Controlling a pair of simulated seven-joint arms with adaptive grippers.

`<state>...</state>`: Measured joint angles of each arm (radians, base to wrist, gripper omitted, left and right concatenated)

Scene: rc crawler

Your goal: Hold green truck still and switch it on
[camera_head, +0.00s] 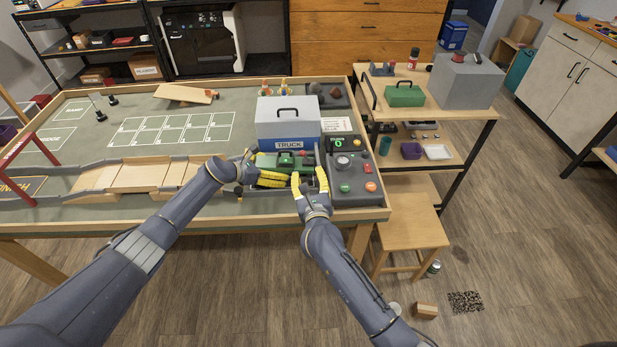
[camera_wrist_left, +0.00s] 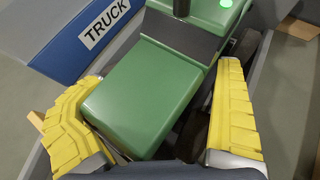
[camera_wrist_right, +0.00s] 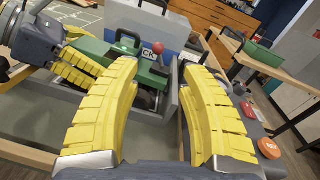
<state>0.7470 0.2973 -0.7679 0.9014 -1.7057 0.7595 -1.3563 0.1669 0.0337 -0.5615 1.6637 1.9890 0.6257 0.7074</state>
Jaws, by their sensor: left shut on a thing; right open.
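The green truck (camera_head: 285,161) sits in a bay at the front of the grey and blue box labelled TRUCK. My left gripper (camera_head: 259,168) is shut on the truck's green body, which lies between its yellow fingers in the left wrist view (camera_wrist_left: 140,100). A bright green round light (camera_wrist_left: 226,4) glows on top of the truck. In the right wrist view a red knob (camera_wrist_right: 158,47) stands up at the truck's right part. My right gripper (camera_head: 310,177) is open and empty, just right of and in front of the truck; its fingertips (camera_wrist_right: 160,70) are apart from the knob.
A dark control panel (camera_head: 356,175) with a dial and coloured buttons stands close to the right. The labelled box (camera_head: 287,118) rises behind the truck. A wooden ramp track (camera_head: 130,178) runs left. A wooden side table (camera_head: 440,115) stands beyond the workbench's right edge.

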